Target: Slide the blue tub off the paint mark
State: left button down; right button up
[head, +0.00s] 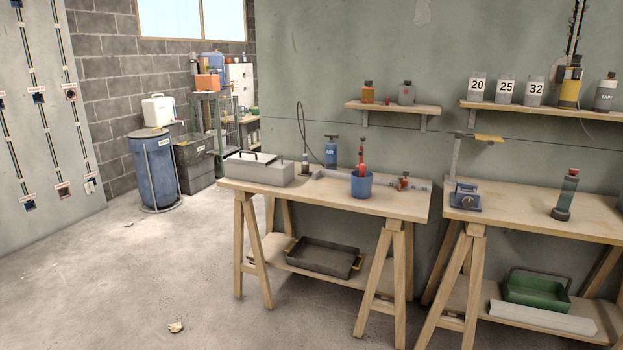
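A small blue tub (361,187) stands upright on the left wooden workbench (400,207), near its front edge and right of the middle. Red-handled items (361,157) stick up out of the tub. I cannot make out a paint mark; the tub may cover it. Neither of my grippers is in view.
A grey toolbox (258,172), a blue AIR bottle (331,150) and a red valve (403,182) share the bench. A second bench (520,208) stands to the right, across a narrow gap. A large blue drum (158,178) is far left. The floor in front is mostly clear.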

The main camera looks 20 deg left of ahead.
aim_at(360, 188)
jog(key=u, duration=0.5)
jog(key=i, duration=2.1)
jog(key=z, duration=1)
